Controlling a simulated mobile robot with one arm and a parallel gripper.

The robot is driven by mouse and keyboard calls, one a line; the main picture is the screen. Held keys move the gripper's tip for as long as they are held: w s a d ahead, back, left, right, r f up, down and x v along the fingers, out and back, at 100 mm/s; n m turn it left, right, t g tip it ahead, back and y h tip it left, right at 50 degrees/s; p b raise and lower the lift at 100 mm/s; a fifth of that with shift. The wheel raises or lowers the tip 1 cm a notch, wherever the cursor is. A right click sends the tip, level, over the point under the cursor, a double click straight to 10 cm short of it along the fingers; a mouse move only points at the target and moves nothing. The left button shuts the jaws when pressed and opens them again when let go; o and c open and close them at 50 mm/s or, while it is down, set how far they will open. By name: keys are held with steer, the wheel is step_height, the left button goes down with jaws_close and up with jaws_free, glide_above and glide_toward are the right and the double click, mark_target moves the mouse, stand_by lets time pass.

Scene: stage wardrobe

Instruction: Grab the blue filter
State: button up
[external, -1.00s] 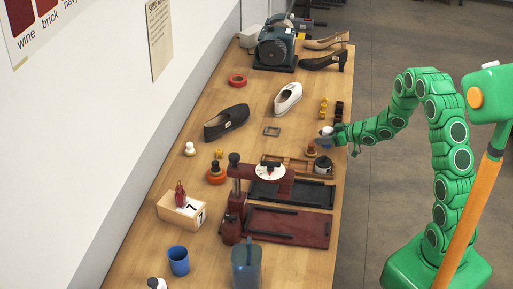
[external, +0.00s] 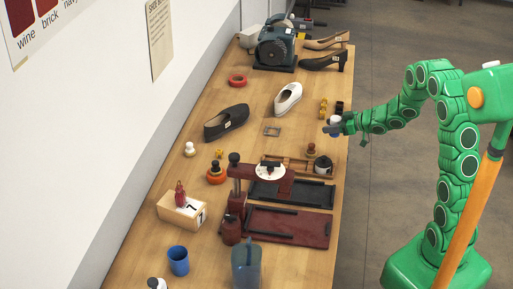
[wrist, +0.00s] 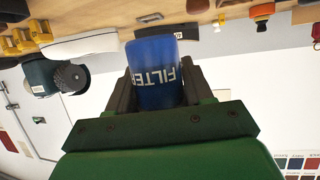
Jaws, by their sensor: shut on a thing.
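The blue filter (wrist: 154,72) is a blue cylinder with white FILTER lettering, seen upside down in the wrist view. My gripper (wrist: 152,88) is shut on it, with one dark jaw on each side. In the external view my gripper (external: 338,127) is above the right edge of the table, and the filter shows only as a small white and blue shape, partly covered by the jaws. I cannot tell how far it is above the table.
The wooden table (external: 250,100) holds a wooden tray (external: 285,161) with small parts just below my gripper, a dark red press (external: 232,200), a white shoe (external: 288,98) and a dark shoe (external: 227,122). A blue cup (external: 178,260) stands at the near left. The floor to the right is clear.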

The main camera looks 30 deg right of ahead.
steer(key=s+r, duration=0.4)
steer(key=s, duration=0.4)
steer(key=shift+s+r, duration=0.15)
steer(key=shift+r, duration=0.1)
steer(key=shift+s, duration=0.1)
steer(key=shift+s+a+r, duration=0.15)
steer(key=shift+s+r, duration=0.25)
steer(key=shift+s, duration=0.35)
